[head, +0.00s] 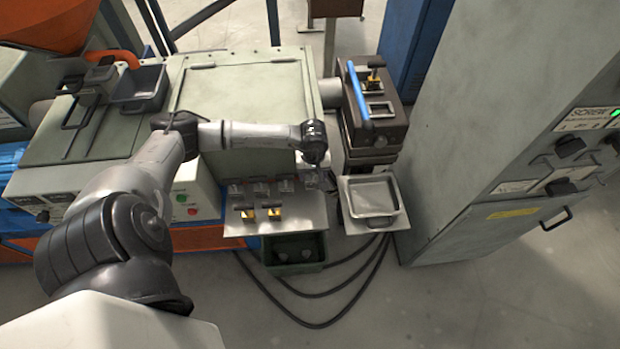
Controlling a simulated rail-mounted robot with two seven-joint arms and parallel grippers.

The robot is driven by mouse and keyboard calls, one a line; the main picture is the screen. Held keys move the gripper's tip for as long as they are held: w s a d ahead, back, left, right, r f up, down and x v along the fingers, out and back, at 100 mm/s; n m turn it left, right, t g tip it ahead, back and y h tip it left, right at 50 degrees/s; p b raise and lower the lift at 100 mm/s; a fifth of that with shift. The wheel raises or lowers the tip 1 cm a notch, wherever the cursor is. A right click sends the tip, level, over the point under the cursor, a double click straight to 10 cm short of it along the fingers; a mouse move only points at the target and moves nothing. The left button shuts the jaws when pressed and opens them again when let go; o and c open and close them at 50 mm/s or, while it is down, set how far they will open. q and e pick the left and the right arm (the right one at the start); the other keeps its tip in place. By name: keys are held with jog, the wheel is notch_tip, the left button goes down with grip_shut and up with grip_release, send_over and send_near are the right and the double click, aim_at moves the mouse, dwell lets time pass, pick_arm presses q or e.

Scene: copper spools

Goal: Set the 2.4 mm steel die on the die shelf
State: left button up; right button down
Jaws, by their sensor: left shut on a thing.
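The die shelf (300,222) is a pale metal plate on the front of the grey-green machine. Two small yellow-and-black pieces (247,214) (274,213) stand on its left half. Several small grey blocks (260,187) line its back edge. My left gripper (314,160) points down above the shelf's back right corner. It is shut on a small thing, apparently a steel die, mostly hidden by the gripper. I cannot read any size marking. My right gripper is out of view.
A metal tray (402,218) stands just right of the shelf. Behind it is a dark box with a blue handle (358,95). A green bin (293,266) and black cables lie below. A tall grey cabinet (490,120) bounds the right. The shelf's front right is bare.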

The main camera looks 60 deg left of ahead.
aim_at(311, 178)
pick_arm(q)
jog(key=shift+a+f, duration=0.4)
jog(key=shift+a, duration=0.25)
jog(key=shift+f, duration=2)
jog(key=shift+f+b, duration=0.15)
jog(key=shift+b, duration=0.25)
jog(key=o, duration=1)
jog(key=shift+o, duration=0.2)
